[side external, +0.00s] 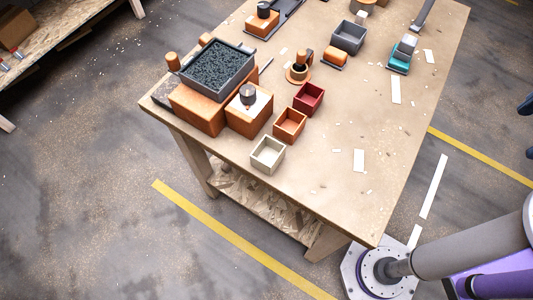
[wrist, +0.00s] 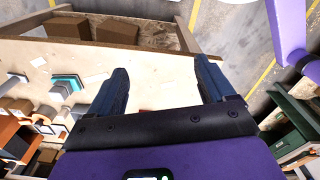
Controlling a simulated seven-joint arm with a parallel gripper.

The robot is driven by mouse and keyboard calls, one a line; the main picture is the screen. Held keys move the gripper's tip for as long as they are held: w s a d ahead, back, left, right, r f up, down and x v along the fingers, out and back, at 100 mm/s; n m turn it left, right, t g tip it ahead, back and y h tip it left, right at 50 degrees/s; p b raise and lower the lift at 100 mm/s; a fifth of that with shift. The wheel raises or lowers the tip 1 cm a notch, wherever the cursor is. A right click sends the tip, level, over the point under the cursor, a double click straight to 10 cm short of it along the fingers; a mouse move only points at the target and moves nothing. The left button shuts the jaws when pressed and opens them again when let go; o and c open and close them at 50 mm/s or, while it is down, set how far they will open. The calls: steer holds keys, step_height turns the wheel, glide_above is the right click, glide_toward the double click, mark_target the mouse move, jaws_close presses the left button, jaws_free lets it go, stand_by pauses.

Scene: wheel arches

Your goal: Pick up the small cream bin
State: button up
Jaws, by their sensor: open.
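The small cream bin (side external: 267,155) stands upright on the table near its front edge, at the near end of a row of small bins. It looks empty. My gripper is outside the side external view; only parts of my arm show at the lower right there. In the wrist view my gripper (wrist: 162,88) is open, with two dark fingers apart and nothing between them. I cannot make out the cream bin in the wrist view.
An orange bin (side external: 289,125) and a red bin (side external: 309,98) stand behind the cream bin. Left of them are an orange block (side external: 197,109) bearing a dark tray (side external: 218,66) and a second block (side external: 249,112). The table (side external: 330,190) is mostly clear to the right, with paper scraps.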

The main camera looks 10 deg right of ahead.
steer(key=w+a+f+n+t+h, duration=0.45)
steer(key=w+a+n+t, duration=0.6)
steer(key=w+n, duration=0.45)
steer(key=n+g+y, duration=0.1)
steer(key=n+y, duration=1.3)
steer(key=n, duration=0.3)
glide_toward(259, 150)
steer(key=x, duration=0.3)
steer(key=shift+a+f, duration=0.15)
steer(key=shift+f, duration=0.05)
steer(key=shift+x, duration=2.9)
